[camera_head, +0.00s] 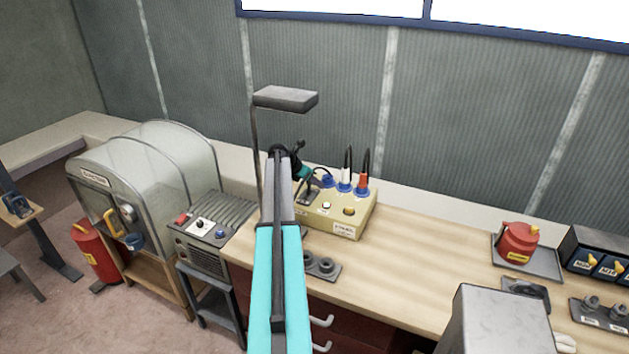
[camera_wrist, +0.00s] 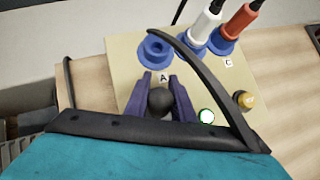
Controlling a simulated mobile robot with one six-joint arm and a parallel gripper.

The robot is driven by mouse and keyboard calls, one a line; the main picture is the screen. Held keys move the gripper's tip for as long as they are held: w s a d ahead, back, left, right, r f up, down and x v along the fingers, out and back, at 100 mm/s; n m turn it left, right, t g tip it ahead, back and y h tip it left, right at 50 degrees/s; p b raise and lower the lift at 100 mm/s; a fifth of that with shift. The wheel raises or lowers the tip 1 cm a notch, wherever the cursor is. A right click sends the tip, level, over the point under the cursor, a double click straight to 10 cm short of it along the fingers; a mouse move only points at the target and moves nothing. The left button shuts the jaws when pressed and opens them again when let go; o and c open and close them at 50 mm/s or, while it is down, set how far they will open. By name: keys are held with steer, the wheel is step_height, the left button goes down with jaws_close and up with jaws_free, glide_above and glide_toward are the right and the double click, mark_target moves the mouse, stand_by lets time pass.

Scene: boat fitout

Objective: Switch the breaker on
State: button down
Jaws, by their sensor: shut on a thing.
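A pale yellow panel box (camera_head: 314,217) stands on the wooden bench; its top also shows in the wrist view (camera_wrist: 128,60). My gripper (camera_head: 305,180) is over its left part. In the wrist view, the purple fingers of my gripper (camera_wrist: 160,95) are closed on a black round knob (camera_wrist: 160,102), below the label A. The knob looks like the breaker's handle, but its base is hidden.
An empty blue socket (camera_wrist: 155,50) is beyond the fingers. A white plug (camera_wrist: 205,25) and an orange-red plug (camera_wrist: 238,22) stand in blue sockets beside it. A dark curved strip (camera_wrist: 205,80) crosses over the panel. A lamp (camera_head: 285,98) rises behind my arm.

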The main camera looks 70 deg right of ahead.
steer(key=shift+s+d, duration=0.15)
steer(key=shift+d, duration=0.15)
stand_by(0.4)
steer(key=c, duration=1.5)
jaws_free()
steer(key=shift+y, duration=0.3)
